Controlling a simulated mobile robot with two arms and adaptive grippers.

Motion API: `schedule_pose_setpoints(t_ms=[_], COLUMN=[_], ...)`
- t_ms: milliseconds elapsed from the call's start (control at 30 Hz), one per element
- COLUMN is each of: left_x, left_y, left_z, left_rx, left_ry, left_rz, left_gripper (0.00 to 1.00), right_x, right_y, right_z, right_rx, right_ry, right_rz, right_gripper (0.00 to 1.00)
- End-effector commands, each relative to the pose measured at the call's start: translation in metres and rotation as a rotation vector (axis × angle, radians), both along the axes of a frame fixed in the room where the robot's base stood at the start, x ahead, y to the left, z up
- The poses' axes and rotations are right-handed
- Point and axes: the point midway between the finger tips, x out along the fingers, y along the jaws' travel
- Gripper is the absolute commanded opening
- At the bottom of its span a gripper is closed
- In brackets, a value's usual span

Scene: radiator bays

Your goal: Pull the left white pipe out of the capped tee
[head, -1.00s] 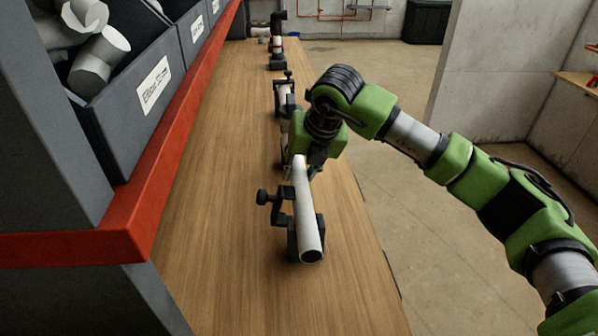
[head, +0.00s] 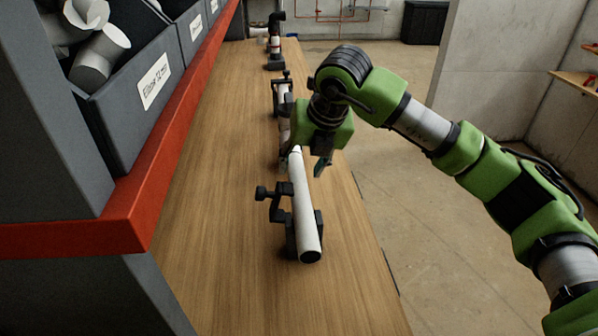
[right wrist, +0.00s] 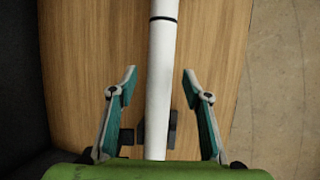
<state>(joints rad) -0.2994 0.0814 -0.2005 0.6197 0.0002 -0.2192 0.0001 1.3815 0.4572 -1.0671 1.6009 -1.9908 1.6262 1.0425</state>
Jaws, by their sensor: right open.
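The near white pipe (head: 303,215) lies along the bench, its open dark end towards me, in a black clamp (head: 281,208). In the right wrist view the white pipe (right wrist: 160,85) runs between my right gripper's spread fingers, with a gap on both sides; a dark ring crosses it near the top. My right gripper (head: 308,168) is open around or above the pipe's far part; I cannot tell its exact height. The far end of this pipe and any tee there are hidden behind the gripper. My left gripper is not in view.
More white pipe in a black clamp (head: 283,95) and a black upright fitting (head: 276,40) stand farther along the wooden bench (head: 215,200). A red-edged shelf (head: 140,190) with grey bins (head: 140,110) flanks the left. The bench's near left is clear.

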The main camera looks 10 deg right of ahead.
Motion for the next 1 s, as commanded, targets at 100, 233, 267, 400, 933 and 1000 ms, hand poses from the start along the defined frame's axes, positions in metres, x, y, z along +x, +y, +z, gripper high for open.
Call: schedule_pose_setpoints(t_ms=[100,233,267,400,933,1000], left_x=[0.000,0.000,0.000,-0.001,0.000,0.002], left_y=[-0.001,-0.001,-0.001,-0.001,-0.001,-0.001], left_z=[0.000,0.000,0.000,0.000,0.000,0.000], left_rx=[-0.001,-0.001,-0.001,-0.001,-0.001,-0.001], left_ry=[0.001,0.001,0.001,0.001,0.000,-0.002], left_rz=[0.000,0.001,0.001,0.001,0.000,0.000], left_gripper=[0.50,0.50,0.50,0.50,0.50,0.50], right_x=[-0.010,-0.020,-0.023,-0.029,-0.033,-0.033], right_y=[-0.005,-0.010,-0.011,-0.014,-0.016,-0.016], right_z=[0.027,0.050,0.054,0.070,0.077,0.077], right_rx=[0.000,-0.001,0.000,0.000,-0.001,-0.001], right_ry=[-0.005,-0.004,-0.003,-0.001,0.001,0.001], right_rz=[0.001,0.000,0.000,0.000,0.000,0.000], right_gripper=[0.45,0.45,0.45,0.45,0.45,0.45])
